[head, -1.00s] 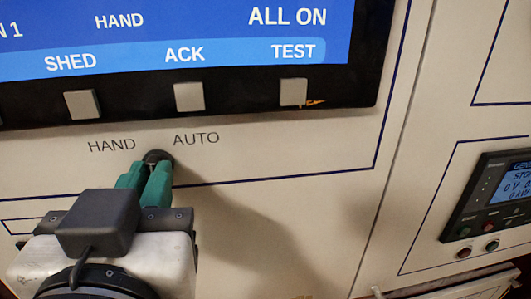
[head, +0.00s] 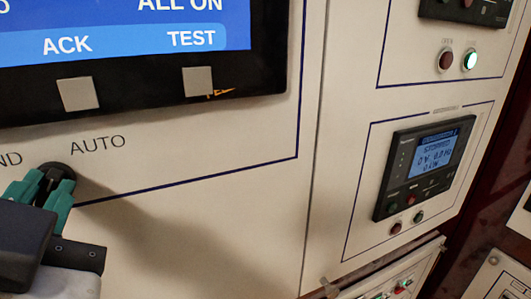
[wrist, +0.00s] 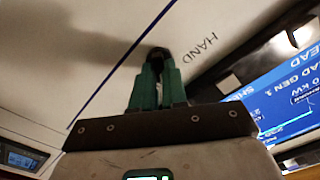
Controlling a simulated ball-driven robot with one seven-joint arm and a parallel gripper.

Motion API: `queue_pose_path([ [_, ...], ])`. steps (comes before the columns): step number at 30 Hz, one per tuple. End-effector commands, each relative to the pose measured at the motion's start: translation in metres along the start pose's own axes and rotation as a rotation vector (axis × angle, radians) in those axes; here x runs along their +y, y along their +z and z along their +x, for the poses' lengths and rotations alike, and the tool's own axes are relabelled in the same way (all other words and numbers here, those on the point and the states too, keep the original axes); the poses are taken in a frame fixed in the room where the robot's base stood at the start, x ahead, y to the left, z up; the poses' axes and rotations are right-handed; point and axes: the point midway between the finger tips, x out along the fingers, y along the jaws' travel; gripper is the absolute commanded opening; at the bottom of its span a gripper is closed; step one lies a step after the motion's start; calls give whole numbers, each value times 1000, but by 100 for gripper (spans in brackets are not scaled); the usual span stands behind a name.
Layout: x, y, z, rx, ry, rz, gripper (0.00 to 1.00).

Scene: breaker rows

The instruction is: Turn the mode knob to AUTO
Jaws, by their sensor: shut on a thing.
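The mode knob (head: 53,174) is a small dark knob on the pale panel, below the HAND and AUTO labels. Its base shows as a dark disc behind my fingers, and it also shows in the wrist view (wrist: 158,54). My gripper (head: 44,190) has green fingers closed on the knob from both sides. In the wrist view my gripper (wrist: 159,80) reaches up to the panel with the fingers around the knob. The fingers hide most of the knob, so which label it points to is hard to tell. The AUTO label (head: 98,145) is right of the knob.
A blue display (head: 120,35) sits above the knob, with grey square buttons (head: 197,82) under it. To the right are a controller with a small screen (head: 424,165) and a lit green button (head: 470,60). The panel right of the knob is bare.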

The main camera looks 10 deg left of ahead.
Motion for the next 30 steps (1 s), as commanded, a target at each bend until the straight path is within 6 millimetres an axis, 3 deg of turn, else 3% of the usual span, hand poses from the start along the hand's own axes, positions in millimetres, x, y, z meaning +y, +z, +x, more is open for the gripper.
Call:
queue_pose_path([
  [11, 1, 1, 0, -3, 2, 5, 0],
  [12, 1, 1, 0, -3, 2, 5, 16],
  [19, 0, 1, 0, -2, 1, 4, 38],
  [30, 1, -1, 2, -1, 1, 3, 38],
])
